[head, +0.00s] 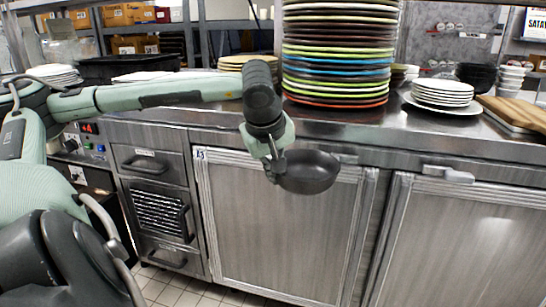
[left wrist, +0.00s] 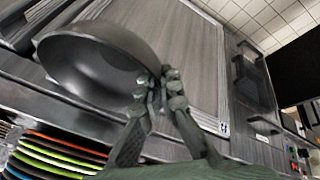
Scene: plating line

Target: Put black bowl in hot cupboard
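My left gripper (head: 272,165) is shut on the rim of a black bowl (head: 309,173), held in the air in front of the cupboard. In the left wrist view, the fingers (left wrist: 160,84) pinch the rim of the empty bowl (left wrist: 92,68). The steel cupboard under the counter has a left door (head: 275,230) and a right door (head: 460,245), both closed. The bowl hides part of the left door's top edge. A handle (head: 447,173) shows on the right door. My right gripper is not in view.
A tall stack of coloured plates (head: 337,60) stands on the counter behind the bowl. White plates (head: 443,92), black bowls (head: 477,75) and a wooden board (head: 515,113) stand to its right. Drawers (head: 152,165) are left of the doors. The tiled floor (head: 185,293) in front is clear.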

